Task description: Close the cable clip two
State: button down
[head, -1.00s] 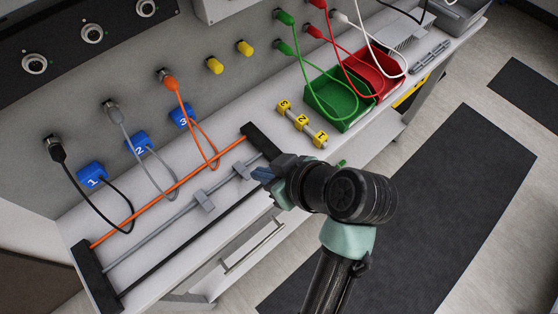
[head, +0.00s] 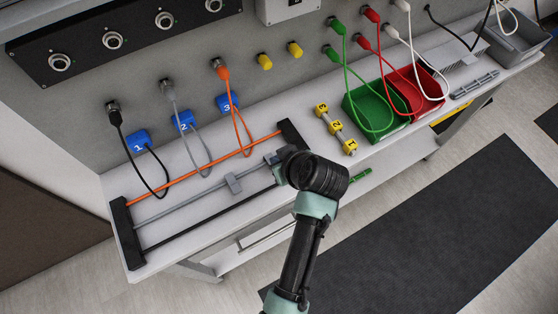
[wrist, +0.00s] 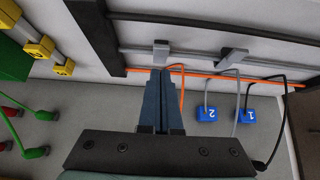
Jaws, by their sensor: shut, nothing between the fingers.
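Two grey cable clips sit on the grey cable of the rack. One (head: 233,183) is near its middle. The other (head: 271,159) is near the right end block, partly beside my gripper. In the wrist view they are the right clip (wrist: 229,60) and the left clip (wrist: 160,48). No number shows on them, and I cannot tell whether either is open or shut. My gripper (wrist: 160,72) is shut and empty, its blue-grey fingertips at the left clip; I cannot tell whether they touch. In the head view my wrist mostly hides the fingers.
The orange cable (head: 190,172) and black cable (head: 210,217) run alongside the grey one between black end blocks (head: 126,236). Blue numbered blocks, including number two (head: 183,121), stand behind. Yellow numbered blocks (head: 335,126), a green bin (head: 368,110) and a red bin (head: 425,90) are right.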

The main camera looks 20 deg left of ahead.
jog(key=shift+s+d+f, duration=0.1)
jog(key=shift+d+f, duration=0.05)
jog(key=shift+f, duration=0.8)
